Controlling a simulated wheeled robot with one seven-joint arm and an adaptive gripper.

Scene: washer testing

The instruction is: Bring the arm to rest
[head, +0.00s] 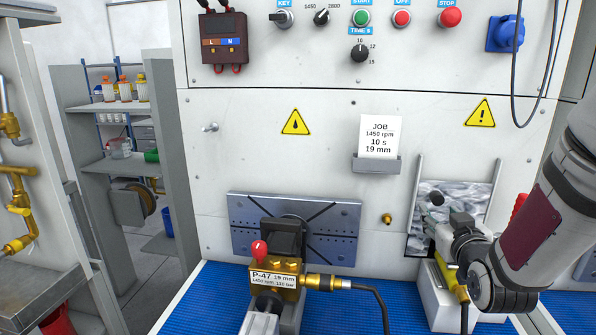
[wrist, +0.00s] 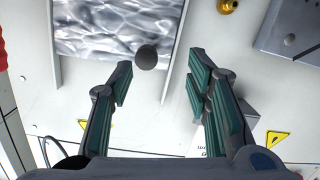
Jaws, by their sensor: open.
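My gripper (head: 442,230) is at the right of the head view, in front of the upright washer panel and pointing at it. Its fingers are spread apart and empty. In the wrist view, my gripper (wrist: 160,66) shows two green-padded fingers with nothing between them. A shiny mottled metal plate (head: 465,200) with a dark round knob (head: 437,199) is on the panel just beyond. In the wrist view, the knob (wrist: 147,57) appears between the fingertips, apparently farther away. My arm comes down from the right edge and hides part of the plate.
A brass pump labelled P-47 (head: 288,282) stands on the blue mat (head: 212,297), with a black hose running right. A white block with a yellow-and-grey tool (head: 450,277) is below my gripper. A job card (head: 380,137) is in a holder. Shelves (head: 110,107) stand left.

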